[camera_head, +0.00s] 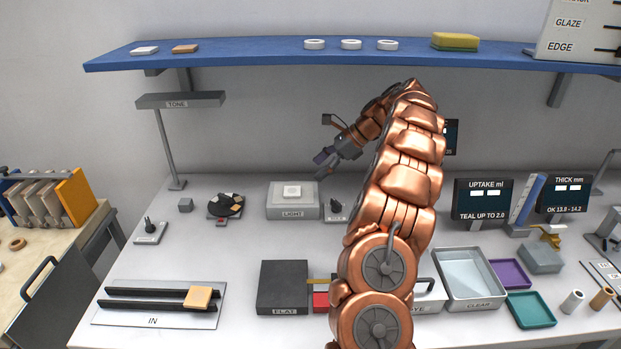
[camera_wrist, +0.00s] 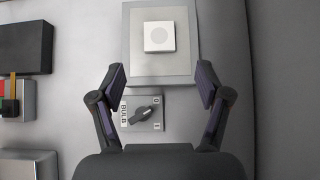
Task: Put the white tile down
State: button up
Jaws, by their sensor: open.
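The white tile (camera_head: 291,191) lies flat on the grey box marked LIGHT (camera_head: 281,210), on the workbench. In the wrist view the white tile (camera_wrist: 159,37) shows a faint round mark and sits on the upper part of the light box's pale top (camera_wrist: 137,64). My gripper (camera_head: 322,164) is to the right of the tile and above the bench. In the wrist view my gripper (camera_wrist: 161,82) has its fingers spread wide with nothing between them. The tile is beyond the fingertips and apart from them.
A BULB switch (camera_wrist: 141,112) stands beside the light box, below the fingers' gap. A black FLAT block (camera_head: 284,287) lies nearer the front. A blue shelf (camera_head: 250,55) runs above the bench. Bench space left of the light box holds a dark round holder (camera_head: 226,205).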

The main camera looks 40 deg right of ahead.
jog(key=shift+v, duration=1.6)
jog(key=shift+s, duration=0.1)
